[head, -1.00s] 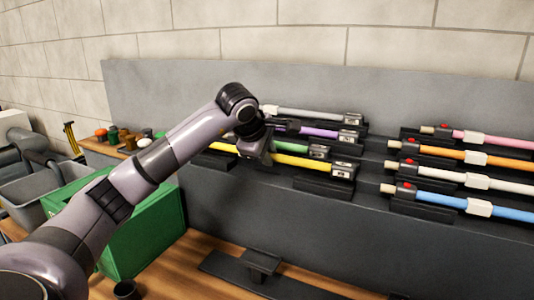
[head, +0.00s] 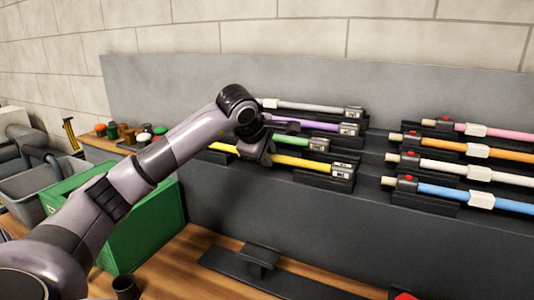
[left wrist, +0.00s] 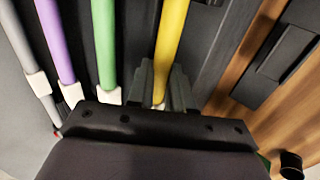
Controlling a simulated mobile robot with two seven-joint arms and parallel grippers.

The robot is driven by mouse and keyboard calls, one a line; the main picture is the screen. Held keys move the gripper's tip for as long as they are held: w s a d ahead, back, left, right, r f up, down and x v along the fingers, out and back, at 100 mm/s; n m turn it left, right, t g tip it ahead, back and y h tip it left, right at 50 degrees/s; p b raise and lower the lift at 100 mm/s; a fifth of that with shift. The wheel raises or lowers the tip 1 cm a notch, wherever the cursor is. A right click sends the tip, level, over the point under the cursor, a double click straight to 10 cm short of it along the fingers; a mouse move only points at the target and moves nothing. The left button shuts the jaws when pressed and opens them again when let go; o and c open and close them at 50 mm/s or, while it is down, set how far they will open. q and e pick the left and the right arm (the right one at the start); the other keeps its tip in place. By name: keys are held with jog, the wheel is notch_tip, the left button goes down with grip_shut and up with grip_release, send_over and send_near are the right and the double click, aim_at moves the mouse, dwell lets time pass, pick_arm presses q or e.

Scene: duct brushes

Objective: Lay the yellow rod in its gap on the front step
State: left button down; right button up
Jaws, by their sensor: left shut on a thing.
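The yellow rod (head: 290,161) runs along the front step of the dark rack, with a grey block at its right end. That end is at the black holder (head: 322,181), and I see no clear gap between them; full seating cannot be told. My left gripper (head: 257,157) is shut on the yellow rod left of its middle. In the left wrist view the yellow rod (left wrist: 172,35) runs down between the grey fingers (left wrist: 158,92). The left part of the rod is partly hidden by my gripper. My right gripper is out of view.
Green (head: 292,140), purple (head: 315,125) and grey (head: 310,106) rods lie on the steps behind. More rods, the nearest blue (head: 450,191), lie to the right. A green box (head: 150,225) stands left. A black stand (head: 262,265) is on the bench below.

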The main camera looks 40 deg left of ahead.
pick_arm(q)
jog(key=c, duration=0.9)
grip_release()
jog(key=shift+c, duration=0.2)
jog(key=v, duration=0.7)
jog(key=shift+b, duration=0.3)
jog(key=shift+s, duration=0.1)
